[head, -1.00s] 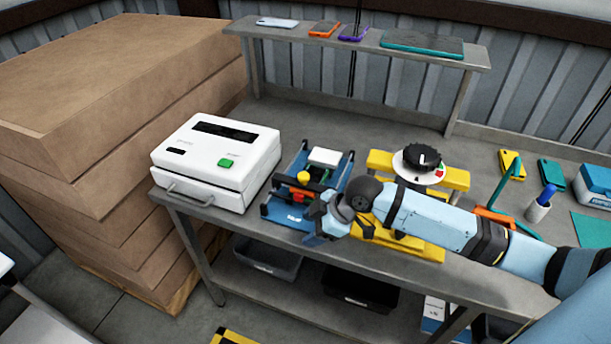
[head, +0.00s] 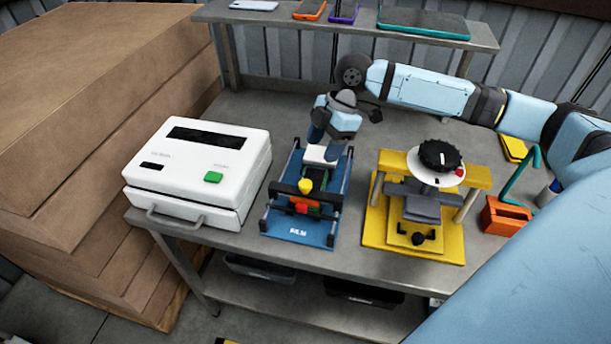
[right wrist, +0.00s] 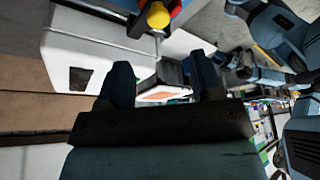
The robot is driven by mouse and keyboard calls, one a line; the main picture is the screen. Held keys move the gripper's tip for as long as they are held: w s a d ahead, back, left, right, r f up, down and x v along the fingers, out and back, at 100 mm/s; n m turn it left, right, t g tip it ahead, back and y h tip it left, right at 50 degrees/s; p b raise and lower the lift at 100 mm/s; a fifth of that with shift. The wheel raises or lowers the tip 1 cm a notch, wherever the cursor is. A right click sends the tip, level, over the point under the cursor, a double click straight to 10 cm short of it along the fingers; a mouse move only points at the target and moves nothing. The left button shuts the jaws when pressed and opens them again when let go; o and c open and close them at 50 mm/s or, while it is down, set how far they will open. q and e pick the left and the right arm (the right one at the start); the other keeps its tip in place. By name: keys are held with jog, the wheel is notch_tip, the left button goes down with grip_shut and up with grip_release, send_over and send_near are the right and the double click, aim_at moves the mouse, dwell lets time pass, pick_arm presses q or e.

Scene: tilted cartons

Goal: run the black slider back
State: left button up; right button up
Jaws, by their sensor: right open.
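The blue fixture (head: 318,238) lies on the bench with two side rails. A black crosspiece (head: 330,197) spans it near the front, with a yellow knob (head: 305,186) and a red part (head: 301,208) on it. A white block (head: 314,154) sits at the back of the fixture. I cannot tell for sure which black part is the slider. My right gripper (head: 321,146) is over the back end, at the white block, which it partly hides. In the right wrist view the two fingers (right wrist: 160,82) stand apart, with a dark, pale-faced part showing between them. My left gripper is not in view.
A white machine (head: 200,165) with a green button stands left of the fixture. A yellow fixture (head: 415,240) with a black knob (head: 440,155) stands to the right, an orange block (head: 505,216) beyond it. A shelf (head: 350,25) with phones runs along the back. Cartons lean at the left.

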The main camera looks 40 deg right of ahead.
aim_at(306, 182)
jog(key=x, duration=1)
jog(key=shift+w+a+f+p, duration=0.15)
jog(key=shift+f+p, duration=0.1)
jog(key=shift+p, duration=0.1)
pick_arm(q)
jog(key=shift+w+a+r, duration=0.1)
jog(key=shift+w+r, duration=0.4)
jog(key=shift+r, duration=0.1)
pick_arm(e)
grip_shut()
jog(key=w+d, duration=0.7)
jog(key=d, duration=0.2)
jog(key=w+d+b, duration=0.1)
jog(key=w+d, duration=0.3)
jog(key=shift+w+d, duration=0.35)
jog(key=shift+w, duration=0.05)
jog(key=shift+w+d, duration=0.15)
jog(key=shift+d, duration=0.1)
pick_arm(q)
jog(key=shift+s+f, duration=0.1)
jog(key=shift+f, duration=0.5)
pick_arm(e)
jog(key=shift+w+d+r, duration=0.1)
jog(key=shift+d+r, duration=0.05)
jog(key=shift+r, duration=0.05)
